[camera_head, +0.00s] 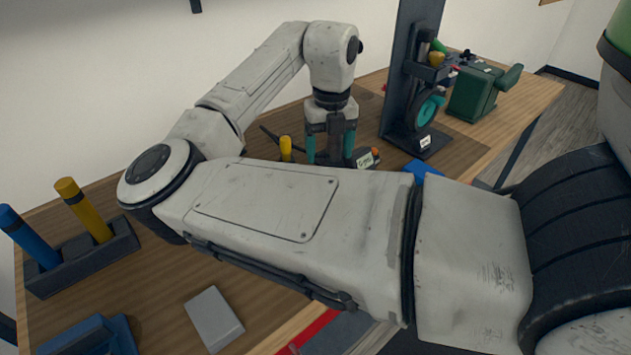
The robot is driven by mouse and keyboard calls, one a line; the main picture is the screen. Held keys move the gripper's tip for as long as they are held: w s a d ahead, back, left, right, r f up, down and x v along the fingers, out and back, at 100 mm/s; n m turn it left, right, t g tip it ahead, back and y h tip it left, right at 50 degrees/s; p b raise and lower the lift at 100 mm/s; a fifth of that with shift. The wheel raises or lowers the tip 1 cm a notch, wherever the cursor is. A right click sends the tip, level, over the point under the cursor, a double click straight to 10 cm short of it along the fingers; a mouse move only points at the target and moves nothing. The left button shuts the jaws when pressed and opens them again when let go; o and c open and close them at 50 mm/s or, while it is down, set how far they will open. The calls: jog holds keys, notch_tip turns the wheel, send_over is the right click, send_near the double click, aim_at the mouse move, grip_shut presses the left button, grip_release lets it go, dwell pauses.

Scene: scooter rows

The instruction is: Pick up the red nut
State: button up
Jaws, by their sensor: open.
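My gripper (330,156) points down over the wooden workbench (265,270), with its two teal fingers apart. The lower ends of the fingers are partly hidden behind my own arm. I cannot make out a red nut clearly. A small orange-red bit (376,152) shows beside a white-labelled dark holder (364,160), just right of my gripper. It is too small to tell what it is. Nothing can be seen held between the fingers, though the space between their tips is partly hidden.
A yellow-handled item (286,148) stands left of my gripper. A dark stand with a teal wheel (428,110) and a green box-like device (474,94) are on the right. A dark rack (85,262) with blue and yellow handles and a grey block (214,319) lie left and in front.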

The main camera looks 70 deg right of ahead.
jog(key=f, duration=0.5)
jog(key=f+p, duration=0.1)
jog(key=f, duration=0.4)
jog(key=shift+d+f, duration=0.2)
jog(key=shift+f, duration=0.05)
jog(key=shift+c, duration=0.2)
jog(key=c, duration=1.1)
